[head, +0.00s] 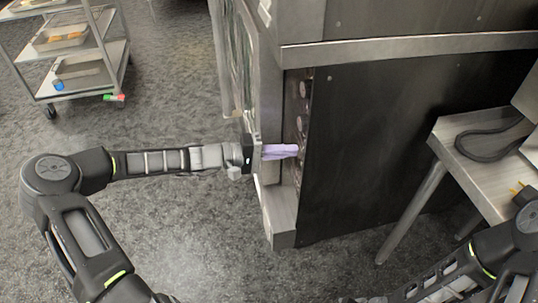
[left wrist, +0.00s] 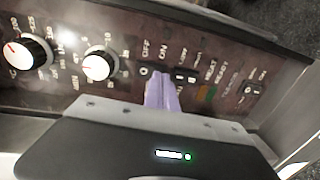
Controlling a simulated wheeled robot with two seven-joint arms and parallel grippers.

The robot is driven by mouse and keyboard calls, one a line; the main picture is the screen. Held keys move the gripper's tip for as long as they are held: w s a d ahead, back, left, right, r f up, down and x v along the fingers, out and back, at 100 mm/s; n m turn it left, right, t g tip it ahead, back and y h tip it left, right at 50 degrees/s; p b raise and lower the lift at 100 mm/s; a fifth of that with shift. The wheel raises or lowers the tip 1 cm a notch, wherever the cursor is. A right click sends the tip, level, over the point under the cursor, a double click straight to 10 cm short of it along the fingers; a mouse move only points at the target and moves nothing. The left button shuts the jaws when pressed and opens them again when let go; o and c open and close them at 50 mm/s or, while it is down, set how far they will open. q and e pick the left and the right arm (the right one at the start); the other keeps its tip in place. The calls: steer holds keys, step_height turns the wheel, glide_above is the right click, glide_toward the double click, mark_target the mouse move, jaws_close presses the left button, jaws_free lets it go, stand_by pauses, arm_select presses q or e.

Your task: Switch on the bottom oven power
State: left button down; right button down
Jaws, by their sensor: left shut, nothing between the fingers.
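The bottom oven's control panel (left wrist: 125,72) fills the left wrist view, brown with white markings. It carries two round knobs, a rocker switch (left wrist: 146,71) marked OFF and ON, a second rocker (left wrist: 186,75) to its right and another (left wrist: 252,88) further right. In the head view the panel (head: 304,100) is seen edge-on. My left gripper (head: 297,151) has purple fingers, shut with nothing between them. Its tips (left wrist: 160,78) are at the panel, by the OFF/ON rocker and partly covering its surroundings. I cannot tell whether they touch it, or the switch's position.
The oven's dark side wall (head: 400,140) stands right of the panel. A steel table (head: 470,150) with a black cable is at the right. A wheeled rack (head: 75,65) with trays stands at the upper left. The floor (head: 170,220) between is open.

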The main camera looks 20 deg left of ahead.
arm_select(q)
steer(key=shift+w+d, duration=0.4)
steer(key=shift+d, duration=0.2)
steer(key=shift+d+f, duration=0.1)
